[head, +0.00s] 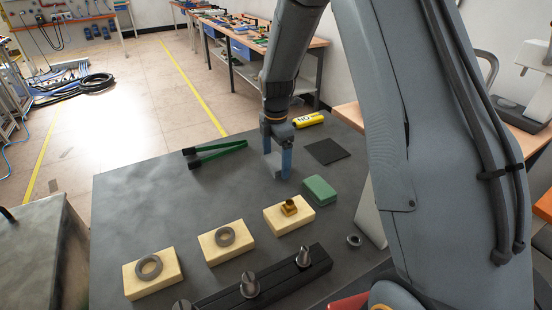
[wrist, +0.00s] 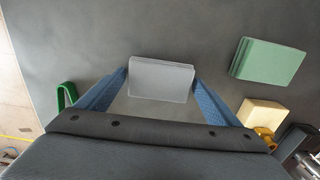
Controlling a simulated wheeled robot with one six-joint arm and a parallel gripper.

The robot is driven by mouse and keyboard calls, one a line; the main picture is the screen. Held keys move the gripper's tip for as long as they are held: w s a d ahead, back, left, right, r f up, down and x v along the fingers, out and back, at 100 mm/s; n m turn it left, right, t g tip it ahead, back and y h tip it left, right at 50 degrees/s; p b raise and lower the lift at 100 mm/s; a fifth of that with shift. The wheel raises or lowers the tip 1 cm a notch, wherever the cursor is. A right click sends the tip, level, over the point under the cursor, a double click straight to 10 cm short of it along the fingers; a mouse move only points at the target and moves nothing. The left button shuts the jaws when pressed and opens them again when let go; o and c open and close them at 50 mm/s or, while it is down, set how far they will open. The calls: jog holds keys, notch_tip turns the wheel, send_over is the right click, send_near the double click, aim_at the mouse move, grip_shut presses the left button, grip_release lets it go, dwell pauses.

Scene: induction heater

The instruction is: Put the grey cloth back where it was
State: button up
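The grey cloth (head: 272,163) is a folded, block-like pad over the dark table. My gripper (head: 277,164) points down with its two blue fingers on either side of it. In the wrist view the grey cloth (wrist: 161,78) sits between the fingertips of my gripper (wrist: 161,80), and both tips meet its short sides, so the gripper is shut on it. I cannot tell whether its underside touches the table. A folded green cloth (head: 320,190) lies to the right and nearer; it also shows in the wrist view (wrist: 268,61).
A thin black square mat (head: 327,151) lies behind the green cloth. Green-handled tongs (head: 220,151) lie left, a yellow cylinder (head: 309,119) at the back. Several cream blocks (head: 153,284) with metal rings or a brass part stand in front, beside a black rail with pegs (head: 275,278). The left-middle table is clear.

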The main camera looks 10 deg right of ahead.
aim_at(276, 161)
jog(key=shift+o, duration=0.7)
notch_tip(276, 161, up, 12)
jog(key=b, duration=0.3)
jog(key=shift+r, duration=0.15)
